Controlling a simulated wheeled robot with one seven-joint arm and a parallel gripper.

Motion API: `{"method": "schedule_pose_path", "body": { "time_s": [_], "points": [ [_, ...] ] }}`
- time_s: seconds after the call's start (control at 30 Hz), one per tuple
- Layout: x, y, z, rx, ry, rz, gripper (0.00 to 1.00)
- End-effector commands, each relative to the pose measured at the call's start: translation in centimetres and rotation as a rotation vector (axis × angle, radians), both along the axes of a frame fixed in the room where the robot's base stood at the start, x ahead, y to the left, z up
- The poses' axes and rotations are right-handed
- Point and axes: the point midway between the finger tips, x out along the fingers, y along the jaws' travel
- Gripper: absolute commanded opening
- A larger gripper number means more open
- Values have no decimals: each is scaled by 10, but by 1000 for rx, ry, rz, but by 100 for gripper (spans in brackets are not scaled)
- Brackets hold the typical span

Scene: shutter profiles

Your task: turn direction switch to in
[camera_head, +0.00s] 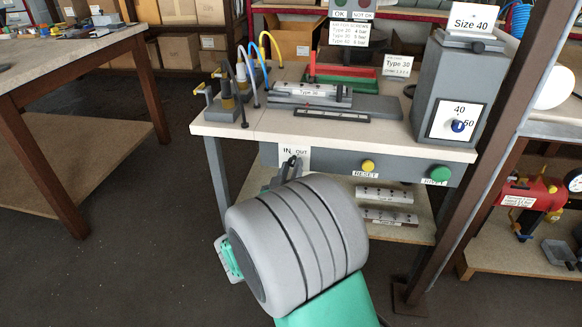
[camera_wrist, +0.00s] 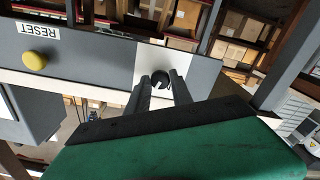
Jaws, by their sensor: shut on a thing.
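The direction switch is a black round knob (camera_wrist: 160,79) on a pale plate on the front panel of the workbench. In the head view its plate (camera_head: 294,156) reads IN and OUT, and my gripper covers the knob. My gripper (camera_head: 290,165) reaches the panel just below these words. In the wrist view my gripper (camera_wrist: 161,84) has one finger on each side of the knob and is shut on it. Which way the knob points cannot be told.
A yellow RESET button (camera_head: 368,166) and a green button (camera_head: 439,174) sit further right on the same panel. The workbench top (camera_head: 400,143) carries a fixture and a grey Size 40 box (camera_head: 458,85). A brown post (camera_head: 480,150) stands at right.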

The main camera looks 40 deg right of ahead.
Motion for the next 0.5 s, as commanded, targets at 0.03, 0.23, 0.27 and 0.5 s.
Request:
{"method": "schedule_pose_path", "body": {
  "time_s": [0.03, 0.23, 0.27, 0.5],
  "points": [
    [0, 0, 1, -27, 35, 0, 0],
    [0, 0, 1, -142, 188, 0, 0],
    [-1, 0, 1, -160, 211, 0, 0],
    [-1, 0, 2, -300, 393, 0, 0]
  ]
}}
